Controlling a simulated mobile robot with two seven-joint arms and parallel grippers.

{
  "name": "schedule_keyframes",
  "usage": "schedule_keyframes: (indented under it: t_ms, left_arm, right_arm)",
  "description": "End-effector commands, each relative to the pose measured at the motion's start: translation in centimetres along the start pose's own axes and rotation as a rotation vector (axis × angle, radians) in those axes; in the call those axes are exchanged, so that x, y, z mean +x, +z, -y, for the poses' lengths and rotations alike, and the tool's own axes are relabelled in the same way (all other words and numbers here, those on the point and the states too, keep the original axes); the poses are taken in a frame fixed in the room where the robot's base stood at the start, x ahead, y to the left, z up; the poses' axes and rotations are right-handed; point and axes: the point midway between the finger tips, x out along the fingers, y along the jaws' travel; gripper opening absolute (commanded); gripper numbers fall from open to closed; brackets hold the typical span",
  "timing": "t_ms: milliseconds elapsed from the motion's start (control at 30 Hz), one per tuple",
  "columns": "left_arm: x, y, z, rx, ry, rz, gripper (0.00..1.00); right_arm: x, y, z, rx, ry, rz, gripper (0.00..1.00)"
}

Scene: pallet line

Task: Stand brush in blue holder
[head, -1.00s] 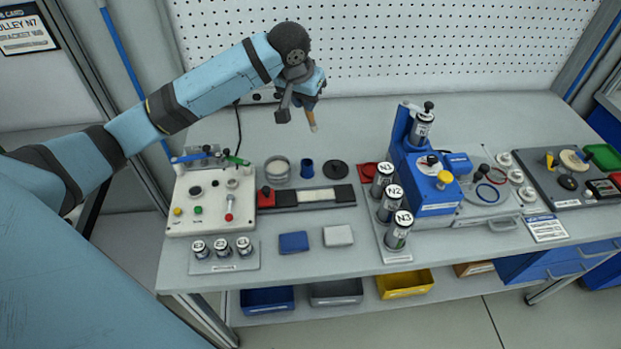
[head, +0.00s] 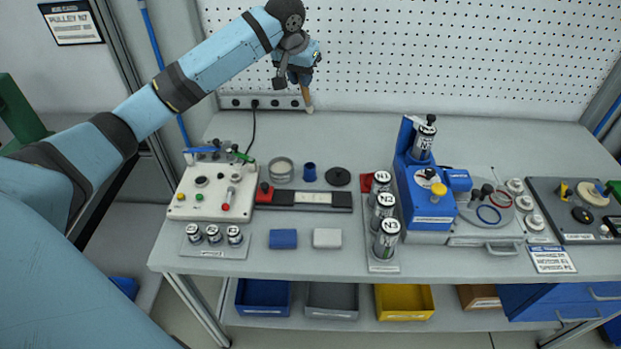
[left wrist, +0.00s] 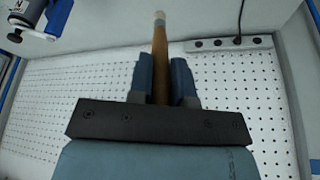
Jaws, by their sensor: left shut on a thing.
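My left gripper (head: 304,81) is shut on the brush (head: 308,98), whose tan wooden handle points down below the fingers. In the left wrist view the brush (left wrist: 160,52) is a brown stick with a pale tip, held between the two blue fingers of my left gripper (left wrist: 166,75). The gripper is in the air near the pegboard, above and behind the blue holder. The blue holder (head: 309,172) is a small dark blue cup standing upright on the table, apart from the brush. My right gripper is not in view.
A black strip fixture (head: 330,201) lies in front. A power strip (head: 235,102) runs along the back wall. The table behind the holder is clear.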

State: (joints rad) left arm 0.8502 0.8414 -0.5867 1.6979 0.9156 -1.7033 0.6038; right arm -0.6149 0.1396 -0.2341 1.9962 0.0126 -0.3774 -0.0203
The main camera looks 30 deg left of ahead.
Motion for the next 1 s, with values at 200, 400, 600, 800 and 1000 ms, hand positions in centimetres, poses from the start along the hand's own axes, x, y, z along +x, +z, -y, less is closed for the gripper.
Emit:
schedule_keyframes:
  t_ms: [200,400,600,800,1000]
  left_arm:
    - [3.1,1.2,0.2,0.0,-0.001,0.006,0.0]
    - [8.2,3.1,0.2,0.0,-0.001,0.006,0.0]
    - [12.6,4.7,0.1,0.0,0.0,0.004,0.0]
    - [14.6,5.3,0.1,0.0,0.0,0.001,0.0]
    - [16.5,6.1,0.1,0.0,0.0,0.003,0.0]
  right_arm:
    - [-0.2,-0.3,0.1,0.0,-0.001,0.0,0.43]
    - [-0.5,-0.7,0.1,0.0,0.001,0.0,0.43]
    - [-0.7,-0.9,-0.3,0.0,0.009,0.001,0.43]
    - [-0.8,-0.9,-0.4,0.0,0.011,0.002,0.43]
    - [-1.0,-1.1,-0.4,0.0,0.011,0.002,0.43]
